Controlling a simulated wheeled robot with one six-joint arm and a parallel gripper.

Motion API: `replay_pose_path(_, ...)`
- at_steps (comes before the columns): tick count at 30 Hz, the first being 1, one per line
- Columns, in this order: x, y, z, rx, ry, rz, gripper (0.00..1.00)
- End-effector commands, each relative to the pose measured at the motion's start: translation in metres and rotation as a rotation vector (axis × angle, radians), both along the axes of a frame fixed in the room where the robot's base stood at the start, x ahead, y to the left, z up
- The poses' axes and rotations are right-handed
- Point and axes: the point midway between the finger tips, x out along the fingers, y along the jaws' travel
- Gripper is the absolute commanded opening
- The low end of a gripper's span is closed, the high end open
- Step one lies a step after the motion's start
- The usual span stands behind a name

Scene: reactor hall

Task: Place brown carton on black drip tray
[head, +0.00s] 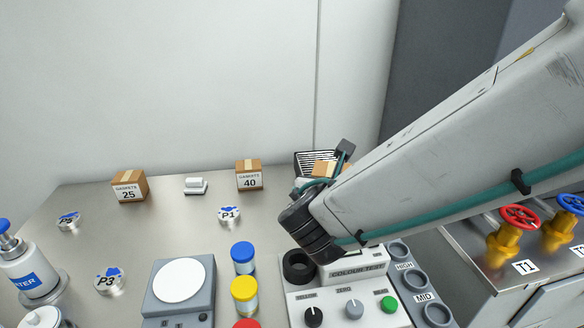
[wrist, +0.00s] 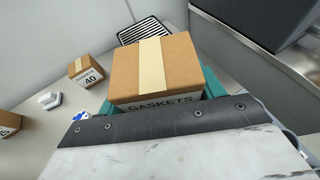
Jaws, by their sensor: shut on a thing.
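A brown carton (wrist: 153,70) with a pale tape strip and a label reading GASKETS fills the middle of the wrist view. My gripper (wrist: 158,92) is shut on it, with teal fingers showing at its left and right sides. In the head view the carton (head: 325,168) is partly hidden behind my gripper (head: 336,165). The black drip tray (wrist: 145,30) has a slatted grille and lies just beyond the carton in the wrist view. In the head view the tray (head: 303,156) is at the back of the table, partly covered by the carton and gripper. I cannot tell whether they touch.
Two other cartons, marked 25 (head: 130,187) and 40 (head: 249,175), stand at the back left. A white block (head: 196,186) and the P1 tin (head: 229,215) are near them. The colour test unit (head: 340,290) lies below my arm. A wall stands behind the table.

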Motion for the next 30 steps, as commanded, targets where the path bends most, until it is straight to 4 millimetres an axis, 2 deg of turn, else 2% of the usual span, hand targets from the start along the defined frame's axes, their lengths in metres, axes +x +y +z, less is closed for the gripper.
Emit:
replay_pose_path(5,0.032,-0.004,-0.004,-0.001,0.001,-0.005,0.42)
replay_pose_path(15,0.122,-0.013,-0.012,-0.001,0.001,-0.002,0.42)
replay_pose_path(18,0.141,-0.015,-0.014,0.0,0.0,-0.001,0.42)
replay_pose_path(24,0.157,-0.016,-0.017,0.0,0.001,0.001,0.42)
replay_pose_path(30,0.157,-0.016,-0.043,-0.003,0.003,0.002,0.42)
